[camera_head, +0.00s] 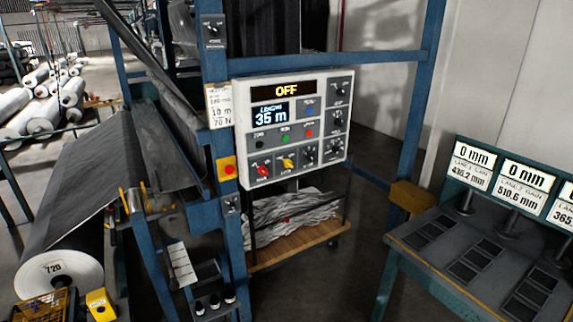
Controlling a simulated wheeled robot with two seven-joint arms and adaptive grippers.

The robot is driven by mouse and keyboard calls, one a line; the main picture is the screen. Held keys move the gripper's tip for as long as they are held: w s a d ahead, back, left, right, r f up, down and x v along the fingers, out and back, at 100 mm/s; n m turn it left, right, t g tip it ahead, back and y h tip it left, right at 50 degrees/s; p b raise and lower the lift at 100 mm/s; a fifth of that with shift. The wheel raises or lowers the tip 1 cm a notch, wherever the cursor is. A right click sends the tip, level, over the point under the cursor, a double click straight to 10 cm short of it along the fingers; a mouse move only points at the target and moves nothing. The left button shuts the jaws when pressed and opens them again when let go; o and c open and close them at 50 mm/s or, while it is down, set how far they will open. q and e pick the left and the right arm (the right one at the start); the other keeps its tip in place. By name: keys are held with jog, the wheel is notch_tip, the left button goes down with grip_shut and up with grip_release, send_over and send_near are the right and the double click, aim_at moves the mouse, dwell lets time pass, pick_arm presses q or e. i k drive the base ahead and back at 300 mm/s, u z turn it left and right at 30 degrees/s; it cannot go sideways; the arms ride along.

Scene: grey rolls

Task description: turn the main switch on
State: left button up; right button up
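A light grey control panel (240,118) is mounted on a blue frame in the middle of the head view. Its upper display (289,90) reads OFF in amber, and a blue-white display (270,114) below it reads 35 m. At its lower left is a red-handled rotary switch (263,171), apparently the main switch; its small label is hard to read. A yellow-handled switch (288,163) is to its right. Black, green and red buttons form a row above them. Neither of my grippers is in view, and nothing covers the panel.
A red button on a yellow box (227,169) is left of the panel. Blue posts (417,110) frame it. A wooden-based cart (299,244) with crumpled material stands below. A large roll (62,272) is at the left, and a gauge bench (455,258) at the right.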

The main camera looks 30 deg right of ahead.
aim_at(263, 170)
jog(key=z, duration=0.45)
jog(key=k, duration=0.5)
jog(key=z, duration=1.05)
jog(key=i, duration=1.1)
jog(key=u, duration=0.45)
